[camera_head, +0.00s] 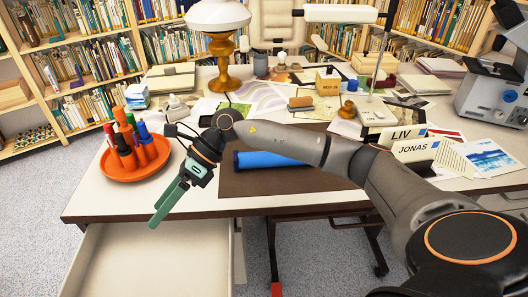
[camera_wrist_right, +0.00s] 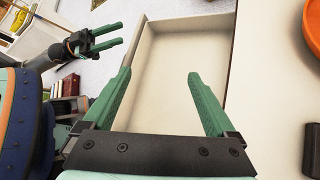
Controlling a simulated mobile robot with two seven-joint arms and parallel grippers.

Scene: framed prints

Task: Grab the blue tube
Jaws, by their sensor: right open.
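The blue tube (camera_head: 262,160) lies on the brown desk mat (camera_head: 255,184) in the head view. My right forearm crosses in front of it and hides its right part. My right gripper (camera_head: 160,213) is left of the tube and apart from it, over the desk's front edge and open drawer, pointing down-left. In the right wrist view its green fingers (camera_wrist_right: 160,85) are spread and empty, with the drawer beyond; the tube does not show there. My left gripper (camera_wrist_right: 120,34) shows at the upper left of that view, its two fingers apart and empty.
An open, empty-looking drawer (camera_head: 150,262) juts out below the desk. An orange tray (camera_head: 122,177) with several markers stands left of the gripper. A gold lamp (camera_head: 224,75) and name signs (camera_head: 414,149) stand on the desk. Part of the mat's front is clear.

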